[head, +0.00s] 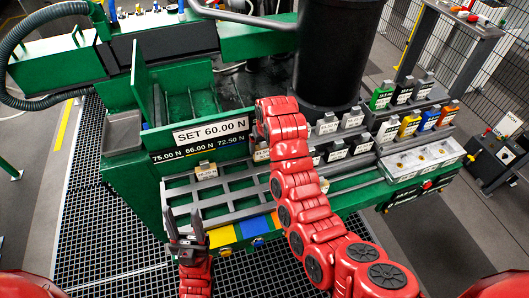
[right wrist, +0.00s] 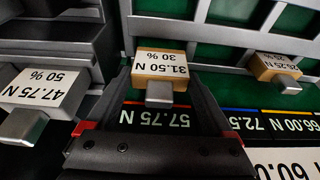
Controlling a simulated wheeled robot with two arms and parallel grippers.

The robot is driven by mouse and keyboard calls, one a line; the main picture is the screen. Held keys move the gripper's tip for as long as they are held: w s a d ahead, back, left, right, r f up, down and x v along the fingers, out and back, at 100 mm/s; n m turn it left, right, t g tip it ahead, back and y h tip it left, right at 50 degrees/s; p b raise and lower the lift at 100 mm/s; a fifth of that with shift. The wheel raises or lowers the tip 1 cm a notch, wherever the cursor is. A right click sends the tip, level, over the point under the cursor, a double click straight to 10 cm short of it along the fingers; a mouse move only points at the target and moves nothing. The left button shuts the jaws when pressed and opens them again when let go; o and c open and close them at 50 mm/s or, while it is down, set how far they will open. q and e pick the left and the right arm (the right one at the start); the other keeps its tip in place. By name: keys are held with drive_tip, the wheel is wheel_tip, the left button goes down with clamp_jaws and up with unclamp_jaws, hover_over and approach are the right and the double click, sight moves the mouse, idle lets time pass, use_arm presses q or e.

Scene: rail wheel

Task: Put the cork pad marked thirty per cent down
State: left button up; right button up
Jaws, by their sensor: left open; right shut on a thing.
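The cork pad marked 31.50 N 30 % (right wrist: 160,65) shows upside down in the right wrist view, tan with a white label and a grey knob. My right gripper (right wrist: 160,97) is shut on it, with a dark finger on each side of the knob. Whether the pad touches the rack beneath cannot be told. In the head view my red right arm hides most of that gripper; a pale pad edge (head: 261,154) shows beside the arm. My left gripper (head: 187,242) is open and empty at the rack's front left corner.
Another cork pad (right wrist: 275,70) sits to the right in the wrist view; it also stands on the grey rack (head: 206,170) in the head view. A grey 50 % pad (right wrist: 40,92) is close on the left. The SET 60.00 N sign (head: 210,131) stands behind. Coloured pads (head: 409,125) are at right.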

sight(264, 152)
drive_tip(key=shift+w, duration=0.25)
wheel_tip(264, 152, down, 4)
drive_tip(key=p, duration=0.2)
drive_tip(key=shift+r+p, duration=0.25)
drive_tip(key=shift+p, duration=0.05)
drive_tip(key=shift+f+b, duration=0.3)
drive_tip(key=shift+b, duration=0.05)
drive_tip(key=o, duration=1.2)
drive_tip(key=shift+c, duration=0.2)
drive_tip(key=shift+r, duration=0.1)
